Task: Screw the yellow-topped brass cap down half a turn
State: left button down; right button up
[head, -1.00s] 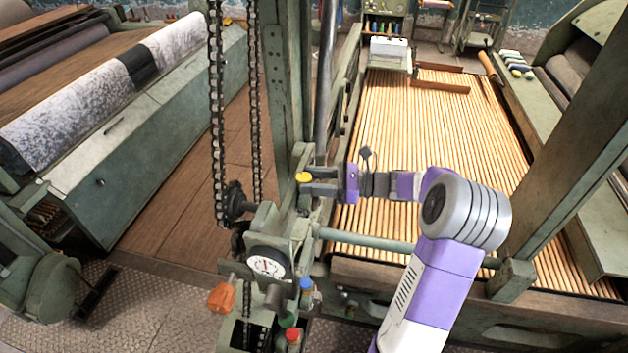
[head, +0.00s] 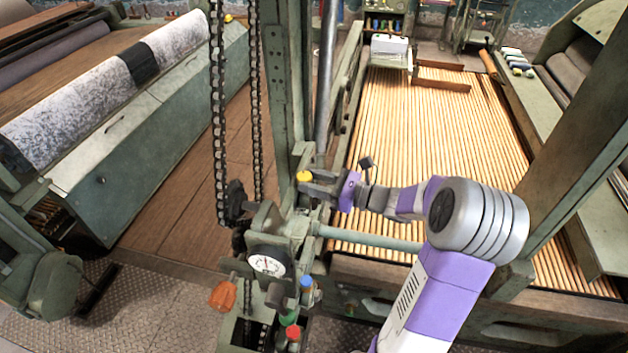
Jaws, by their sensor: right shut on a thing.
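My left gripper is not in the view.
A green post (head: 286,80) and hanging chains (head: 216,120) stand close behind and left of the cap. A round gauge (head: 268,264), an orange knob (head: 222,296) and coloured knobs are below. A horizontal bar (head: 370,240) runs under my right arm. The slatted bed (head: 440,130) lies beyond.

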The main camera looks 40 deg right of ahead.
jog(key=o, duration=1.1)
jog(key=shift+c, duration=0.2)
jog(key=v, duration=0.7)
jog(key=shift+s+d+p, duration=0.2)
jog(key=shift+s+p, duration=0.05)
jog(key=shift+p, duration=0.15)
